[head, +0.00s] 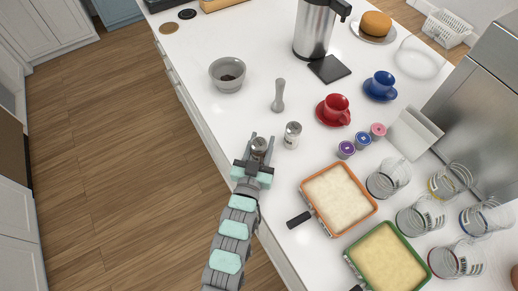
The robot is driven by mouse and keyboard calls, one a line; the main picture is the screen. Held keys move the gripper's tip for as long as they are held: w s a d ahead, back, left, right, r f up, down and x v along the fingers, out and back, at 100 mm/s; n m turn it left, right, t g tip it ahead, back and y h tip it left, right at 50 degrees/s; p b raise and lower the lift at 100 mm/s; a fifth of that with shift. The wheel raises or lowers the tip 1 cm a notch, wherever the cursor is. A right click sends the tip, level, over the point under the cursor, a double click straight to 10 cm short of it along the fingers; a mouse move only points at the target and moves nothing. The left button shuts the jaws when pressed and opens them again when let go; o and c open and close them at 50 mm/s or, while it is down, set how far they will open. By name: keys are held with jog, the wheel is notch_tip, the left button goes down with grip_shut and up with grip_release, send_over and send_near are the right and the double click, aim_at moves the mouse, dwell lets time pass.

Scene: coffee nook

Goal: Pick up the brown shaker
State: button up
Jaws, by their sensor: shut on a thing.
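The brown shaker (259,145), a small dark-brown jar with a metallic top, is between the fingers of my gripper (262,141). My gripper is shut on it, over the near left edge of the white counter. The fingers hide part of its lower body. I cannot tell whether its base touches the counter. A second shaker (292,134), paler with a metallic cap, stands upright just to the right, apart from my gripper.
A grey pestle (279,95) and mortar bowl (228,74) stand beyond. A red cup (335,108), coffee pods (362,141) and an orange-rimmed dish (310,190) are to the right. Glass mugs (385,180) stand further right. The floor left of the counter is clear.

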grip_shut()
notch_tip(320, 180, up, 20)
jog(key=p, duration=0.4)
jog(key=o, duration=0.7)
grip_release()
grip_shut()
jog(key=shift+d, duration=0.1)
